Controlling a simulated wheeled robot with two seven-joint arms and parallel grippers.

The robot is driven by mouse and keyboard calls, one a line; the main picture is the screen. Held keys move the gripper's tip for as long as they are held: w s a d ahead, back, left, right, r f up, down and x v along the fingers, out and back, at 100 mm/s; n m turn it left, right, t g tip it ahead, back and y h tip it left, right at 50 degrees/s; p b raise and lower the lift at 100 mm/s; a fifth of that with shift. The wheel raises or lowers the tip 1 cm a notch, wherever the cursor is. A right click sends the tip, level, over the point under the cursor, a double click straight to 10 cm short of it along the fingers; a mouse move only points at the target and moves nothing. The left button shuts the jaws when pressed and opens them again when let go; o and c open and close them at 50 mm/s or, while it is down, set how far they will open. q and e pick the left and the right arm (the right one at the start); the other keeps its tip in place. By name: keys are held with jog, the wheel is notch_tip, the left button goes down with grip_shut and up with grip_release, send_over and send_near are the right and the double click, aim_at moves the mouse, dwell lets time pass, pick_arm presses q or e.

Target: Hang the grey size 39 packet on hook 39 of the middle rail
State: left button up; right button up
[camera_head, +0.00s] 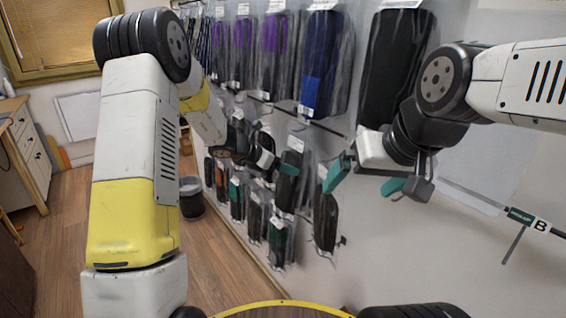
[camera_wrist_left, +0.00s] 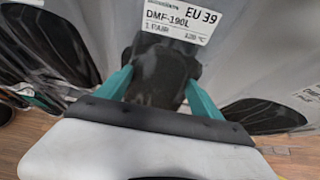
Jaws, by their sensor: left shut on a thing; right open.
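In the left wrist view a clear packet with a white label (camera_wrist_left: 168,20) reading EU 39 and DMF-190L holds a dark grey insole (camera_wrist_left: 160,75). My left gripper (camera_wrist_left: 160,88) has its two teal fingers shut on this packet. In the head view the left gripper (camera_head: 281,167) is partly hidden among the hanging packets, at the packet with a white label (camera_head: 295,144). A middle rail (camera_head: 318,125) runs above it; the hook numbers are too small to read. I cannot tell whether the packet is on a hook. My right gripper (camera_head: 366,182) is open and empty in front of the wall.
Purple, blue (camera_head: 324,60) and black (camera_head: 394,68) packets hang above. Several smaller packets (camera_head: 278,240) hang low, close to the left gripper. A rail marked B (camera_head: 541,225) is at right. A dark bin (camera_head: 192,197) stands on the floor.

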pick_arm(q)
jog(key=o, duration=2)
jog(key=shift+c, duration=0.2)
jog(key=s+a+r+m+g, duration=0.1)
jog(key=s+a+r+m, duration=0.2)
jog(key=s+r+m, duration=0.35)
jog(key=s+a+r+m+g, duration=0.15)
jog(key=s+r+m, duration=0.25)
jog(key=s+r, duration=0.55)
jog(key=s+a+m+t+y, duration=0.1)
jog(key=s+a+m+y, duration=0.2)
jog(key=s, duration=0.7)
jog(key=s+a+m+t+y, duration=0.1)
jog(key=s+a+m+y, duration=0.2)
jog(key=s+a+m, duration=0.4)
jog(key=shift+s+a+r+m+y, duration=0.15)
jog(key=shift+s+r+m+y, duration=0.15)
jog(key=shift+s+m, duration=1.85)
jog(key=shift+w+m, duration=0.5)
jog(key=shift+w, duration=0.05)
